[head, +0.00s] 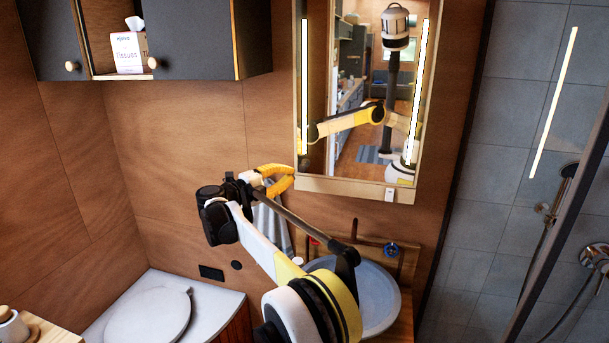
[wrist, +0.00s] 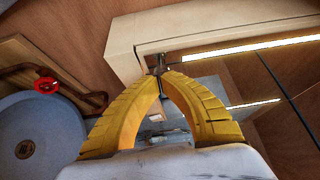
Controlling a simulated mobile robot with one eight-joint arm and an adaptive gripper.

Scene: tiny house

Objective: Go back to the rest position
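My gripper (head: 292,178) has two curved yellow fingers. It is in front of the wood wall, by the lower left corner of the mirror cabinet (head: 350,190) in the head view. In the wrist view the fingertips of my gripper (wrist: 164,76) come together, with an empty gap between the lower parts of the fingers. A small dark metallic piece shows just past the tips; I cannot tell what it is or whether the tips touch it. My arm reaches out over the sink side, bent at the elbow.
A grey round sink (head: 378,300) is below my arm, also seen in the wrist view (wrist: 40,130). A toilet lid (head: 148,315) is at lower left. A dark wall cabinet (head: 195,40) holds a tissue box (head: 128,52). A tiled shower (head: 510,150) is on the right.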

